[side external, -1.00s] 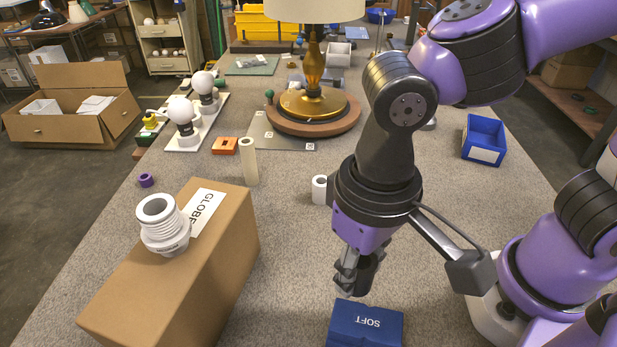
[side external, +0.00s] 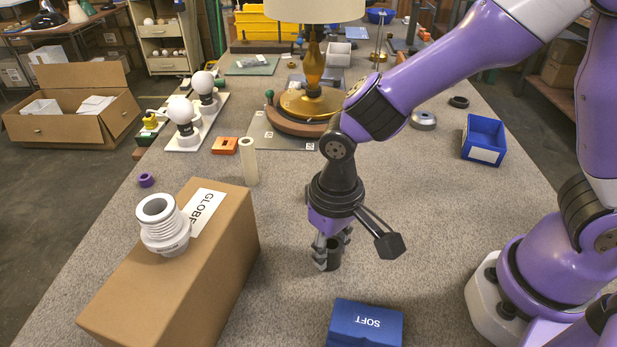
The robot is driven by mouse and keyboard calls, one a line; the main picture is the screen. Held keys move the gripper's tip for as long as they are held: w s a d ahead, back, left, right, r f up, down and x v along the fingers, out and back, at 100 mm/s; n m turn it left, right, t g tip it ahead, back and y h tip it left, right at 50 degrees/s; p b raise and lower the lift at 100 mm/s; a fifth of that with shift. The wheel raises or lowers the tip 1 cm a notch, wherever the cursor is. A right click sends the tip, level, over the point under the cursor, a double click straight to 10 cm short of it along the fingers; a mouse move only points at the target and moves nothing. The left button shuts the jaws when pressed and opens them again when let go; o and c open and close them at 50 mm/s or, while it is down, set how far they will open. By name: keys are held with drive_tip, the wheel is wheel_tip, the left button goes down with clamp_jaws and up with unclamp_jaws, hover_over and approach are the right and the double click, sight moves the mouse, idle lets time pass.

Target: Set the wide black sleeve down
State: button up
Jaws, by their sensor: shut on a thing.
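The wide black sleeve (side external: 334,260) is a short dark cylinder, upright, between the fingers of my gripper (side external: 329,254). My gripper points down and is shut on it. The sleeve is low over the bare grey table, behind the blue SOFT box; I cannot tell whether its bottom touches the table. The fingers and palm hide part of its side and top.
The blue SOFT box (side external: 365,323) is in front. A tall GLOBE carton (side external: 190,270) with a white threaded part (side external: 163,226) on top stands left. A cream tube (side external: 249,162) stands behind. A lamp (side external: 312,105) is farther back. A blue bin (side external: 483,139) is right.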

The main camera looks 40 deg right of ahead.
sight(331, 244)
drive_tip(key=shift+f, duration=0.2)
drive_tip(key=o, duration=1.1)
drive_tip(key=shift+c, duration=0.2)
wheel_tip(331, 244, up, 12)
drive_tip(key=f, duration=0.1)
drive_tip(key=s+d+r+t, duration=0.2)
drive_tip(key=d, duration=0.5)
drive_tip(key=s+d+r+t, duration=0.1)
drive_tip(key=d+r+t, duration=0.2)
drive_tip(key=d, duration=0.4)
drive_tip(key=shift+s+r+t, duration=0.2)
drive_tip(key=shift+s+t, duration=0.1)
drive_tip(key=shift+s, duration=0.1)
